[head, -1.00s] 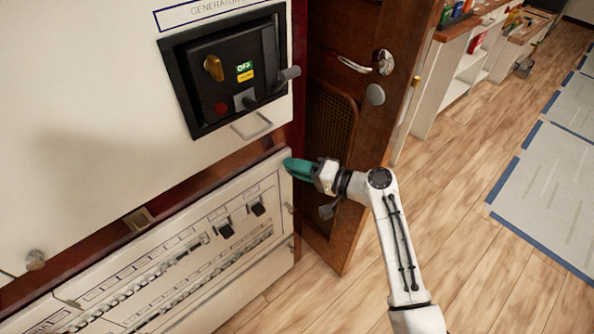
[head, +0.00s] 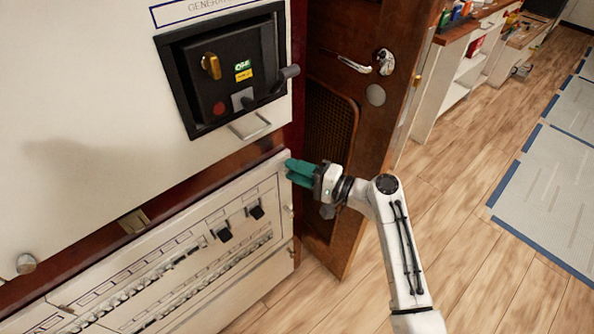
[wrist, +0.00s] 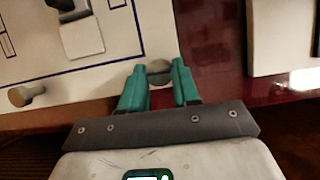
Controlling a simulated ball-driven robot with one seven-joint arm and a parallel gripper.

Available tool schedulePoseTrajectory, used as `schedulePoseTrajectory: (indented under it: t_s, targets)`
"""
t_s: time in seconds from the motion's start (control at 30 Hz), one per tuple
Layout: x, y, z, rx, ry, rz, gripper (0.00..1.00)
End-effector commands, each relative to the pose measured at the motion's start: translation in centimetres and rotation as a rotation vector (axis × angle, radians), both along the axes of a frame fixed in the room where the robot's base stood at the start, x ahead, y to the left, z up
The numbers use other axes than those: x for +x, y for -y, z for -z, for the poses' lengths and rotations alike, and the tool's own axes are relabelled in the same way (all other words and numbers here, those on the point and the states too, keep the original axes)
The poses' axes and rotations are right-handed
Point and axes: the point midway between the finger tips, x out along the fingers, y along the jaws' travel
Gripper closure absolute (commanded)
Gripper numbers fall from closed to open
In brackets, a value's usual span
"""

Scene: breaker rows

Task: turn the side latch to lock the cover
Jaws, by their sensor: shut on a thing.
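My gripper (head: 299,172) has teal fingers and is at the upper right corner of the lower white breaker panel, the cover (head: 262,185). In the wrist view my gripper (wrist: 160,84) has one finger on each side of a small round grey latch knob (wrist: 159,71), and it is shut on it. The knob sits at the panel's edge, beside a dark red frame. In the head view the fingers hide this latch. The wrist view shows the panel's white face (wrist: 100,78) with a blue outline.
An open wooden door (head: 350,120) stands close behind my gripper. Another grey knob (wrist: 25,95) is at the wrist view's left.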

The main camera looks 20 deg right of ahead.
Motion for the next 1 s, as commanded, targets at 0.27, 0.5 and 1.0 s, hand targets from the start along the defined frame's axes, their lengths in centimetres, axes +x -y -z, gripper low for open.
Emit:
schedulePoseTrajectory:
  t_s: [0.27, 0.5, 1.0]
  targets:
    - [0.0, 0.1, 0.0, 0.000, 0.000, 0.003, 0.56]
    - [0.0, 0.0, 0.0, 0.000, 0.000, 0.002, 0.43]
    - [-4.0, 3.5, 0.2, -0.001, -0.001, 0.005, 0.43]
